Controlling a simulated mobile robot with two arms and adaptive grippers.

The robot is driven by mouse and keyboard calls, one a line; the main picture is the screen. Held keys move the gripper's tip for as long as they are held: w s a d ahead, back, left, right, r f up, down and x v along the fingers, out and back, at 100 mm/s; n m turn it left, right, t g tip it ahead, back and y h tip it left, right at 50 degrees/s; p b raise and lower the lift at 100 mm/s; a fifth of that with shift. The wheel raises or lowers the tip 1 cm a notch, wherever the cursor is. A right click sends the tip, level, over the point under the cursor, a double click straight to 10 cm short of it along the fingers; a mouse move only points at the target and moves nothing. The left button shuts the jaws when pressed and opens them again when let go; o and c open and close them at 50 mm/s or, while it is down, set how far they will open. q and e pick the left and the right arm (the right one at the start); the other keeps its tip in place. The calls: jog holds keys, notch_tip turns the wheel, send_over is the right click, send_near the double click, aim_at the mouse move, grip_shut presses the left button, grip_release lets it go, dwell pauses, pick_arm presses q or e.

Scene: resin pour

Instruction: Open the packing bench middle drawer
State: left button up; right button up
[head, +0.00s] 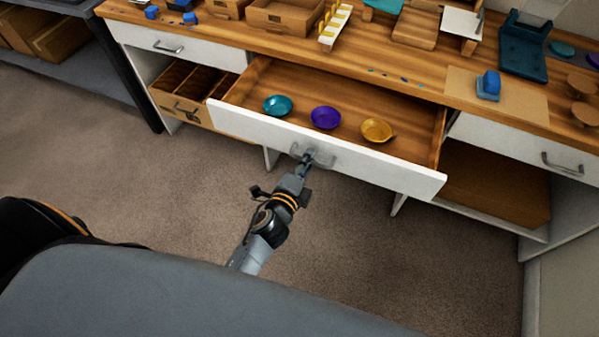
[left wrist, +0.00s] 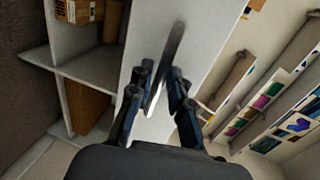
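The packing bench's middle drawer (head: 225,118) is pulled well out, its inside showing in the head view. It holds a teal dish (head: 277,105), a purple dish (head: 325,117) and a yellow dish (head: 376,130). My left gripper (head: 308,158) is at the grey bar handle (head: 325,162) on the drawer's white front. In the left wrist view, the two fingers (left wrist: 160,88) close around the handle bar (left wrist: 174,42), which passes between them. My right gripper is not in view.
The bench top (head: 355,70) carries trays, a yellow-pegged rack (head: 334,25), a blue block (head: 488,85) and a dark teal stand (head: 524,50). The left drawer (head: 150,38) and right drawer (head: 530,149) are shut. Clear carpet (head: 130,190) lies before the bench.

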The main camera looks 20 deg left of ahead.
pick_arm(q)
jog(key=v, duration=1.1)
jog(key=s+f+n+g+p, duration=0.1)
jog(key=s+f+n+g, duration=0.15)
jog(key=f, duration=0.65)
jog(key=s+d+f+n+g+p, duration=0.1)
jog(key=s+f+n+g, duration=0.2)
jog(key=f, duration=0.5)
jog(key=s+f+n+g+p, duration=0.1)
jog(key=s+f+n+g, duration=0.1)
jog(key=s+f, duration=0.5)
jog(key=s+a+f+n+g, duration=0.3)
jog(key=s+a+f+n, duration=0.1)
jog(key=s+f, duration=0.3)
jog(key=s+a+f+n+g+p, duration=0.1)
jog(key=s+a+f+n+g, duration=0.3)
jog(key=s+f, duration=0.4)
jog(key=s, duration=0.4)
jog(key=shift+a+f+y, duration=0.25)
jog(key=shift+a+y, duration=0.05)
jog(key=shift+a, duration=0.05)
jog(key=shift+s+n, duration=0.1)
jog(key=shift+n, duration=0.15)
dwell(2.0)
